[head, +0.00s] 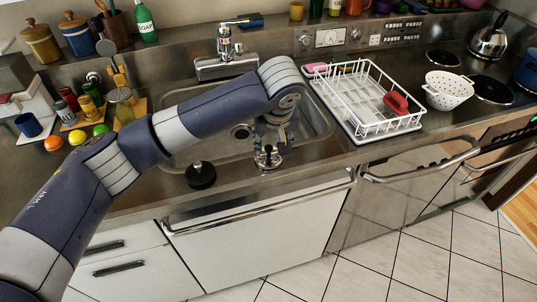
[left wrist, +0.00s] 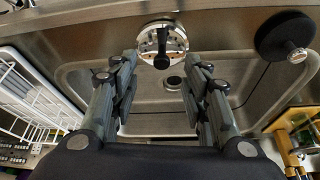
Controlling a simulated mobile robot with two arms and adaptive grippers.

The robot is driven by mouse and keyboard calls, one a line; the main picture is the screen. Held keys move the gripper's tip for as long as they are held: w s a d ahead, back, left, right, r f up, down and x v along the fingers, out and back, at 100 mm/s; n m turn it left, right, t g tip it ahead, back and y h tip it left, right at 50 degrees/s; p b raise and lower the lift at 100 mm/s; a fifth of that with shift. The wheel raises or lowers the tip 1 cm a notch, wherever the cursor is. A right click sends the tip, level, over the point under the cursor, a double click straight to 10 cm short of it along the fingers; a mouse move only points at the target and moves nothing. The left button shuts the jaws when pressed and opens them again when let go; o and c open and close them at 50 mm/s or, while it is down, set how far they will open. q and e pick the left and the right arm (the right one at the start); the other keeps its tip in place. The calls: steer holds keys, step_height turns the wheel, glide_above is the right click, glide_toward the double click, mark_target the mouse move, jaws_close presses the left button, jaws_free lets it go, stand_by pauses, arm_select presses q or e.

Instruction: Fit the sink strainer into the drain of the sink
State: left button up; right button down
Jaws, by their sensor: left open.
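The sink strainer (head: 267,158), a metal disc with a black knob, lies on the front rim of the sink (head: 318,128). In the left wrist view the strainer (left wrist: 150,42) shows at the top centre, just beyond my fingertips. My left gripper (head: 270,143) is open and empty, pointing down close above the strainer. In the left wrist view its two fingers (left wrist: 162,62) stand wide apart. The drain (head: 240,131) is a dark round hole in the basin floor, partly beside my arm. It also shows between the fingers in the left wrist view (left wrist: 173,82).
A black disc with a metal knob (head: 200,176) lies on the front rim left of the strainer. The faucet (head: 225,50) stands behind the sink. A white dish rack (head: 360,95) with a red item stands to the right. Jars, fruit and utensils crowd the left counter.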

mark_target(269, 148)
arm_select(q)
steer(key=p+x, duration=0.1)
steer(key=x, duration=0.4)
steer(key=shift+w+a+f+p, duration=0.2)
steer(key=shift+w+p, duration=0.1)
steer(key=shift+p, duration=0.05)
steer(key=shift+w+f, duration=0.1)
steer(key=shift+f, duration=0.1)
jaws_close()
